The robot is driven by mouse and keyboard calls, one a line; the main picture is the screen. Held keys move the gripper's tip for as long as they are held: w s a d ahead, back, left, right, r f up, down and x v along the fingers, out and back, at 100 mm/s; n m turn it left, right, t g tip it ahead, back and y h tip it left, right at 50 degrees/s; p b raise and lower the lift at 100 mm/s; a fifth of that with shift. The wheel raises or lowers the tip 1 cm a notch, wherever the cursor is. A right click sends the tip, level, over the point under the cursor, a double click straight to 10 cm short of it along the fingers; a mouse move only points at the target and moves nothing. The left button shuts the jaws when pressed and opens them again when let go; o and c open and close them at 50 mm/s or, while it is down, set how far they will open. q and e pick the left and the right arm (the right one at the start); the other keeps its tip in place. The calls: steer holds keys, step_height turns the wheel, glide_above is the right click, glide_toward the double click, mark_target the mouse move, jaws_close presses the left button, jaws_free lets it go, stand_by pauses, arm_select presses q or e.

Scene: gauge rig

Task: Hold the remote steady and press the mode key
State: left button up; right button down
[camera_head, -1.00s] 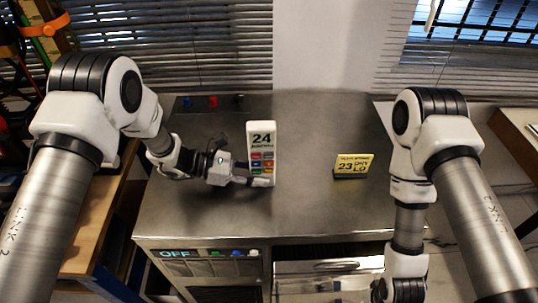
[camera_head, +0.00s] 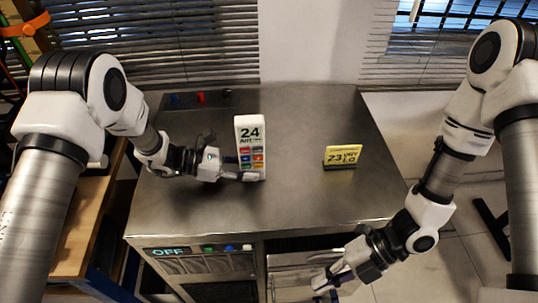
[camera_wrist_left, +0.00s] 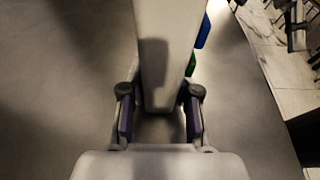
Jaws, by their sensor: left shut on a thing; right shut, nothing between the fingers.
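The remote (camera_head: 249,133) is a white upright block on the metal counter, with "24" on its display and several coloured keys on its face. My left gripper (camera_head: 245,175) is shut on its lower part from the left. In the left wrist view the remote (camera_wrist_left: 168,45) stands between the two fingers (camera_wrist_left: 160,118), with a blue and a green key jutting from its right side. Which key is the mode key I cannot read. My right gripper (camera_head: 322,284) is shut and empty, in front of the counter's front edge at the lower right, apart from the remote.
A yellow sign (camera_head: 343,155) reading "23" and "DRY LO" stands right of the remote. The counter (camera_head: 290,205) is clear between them. A panel reading "OFF" (camera_head: 167,252) is on the counter's front. Small blue and red items (camera_head: 200,97) sit at the back left.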

mark_target(258, 150)
steer(key=w+r+n+t+y, duration=0.2)
steer(key=w+r+t+y, duration=0.4)
steer(key=w+r, duration=0.7)
steer(key=w+y, duration=0.1)
steer(key=w, duration=0.2)
steer(key=shift+w+d+r, duration=0.15)
steer(key=shift+w+d, duration=0.15)
steer(key=shift+w, duration=0.1)
steer(key=w+a, duration=0.6)
steer(key=a, duration=0.3)
steer(key=shift+w+a, duration=0.15)
steer(key=shift+a, duration=0.25)
steer(key=shift+a, duration=0.1)
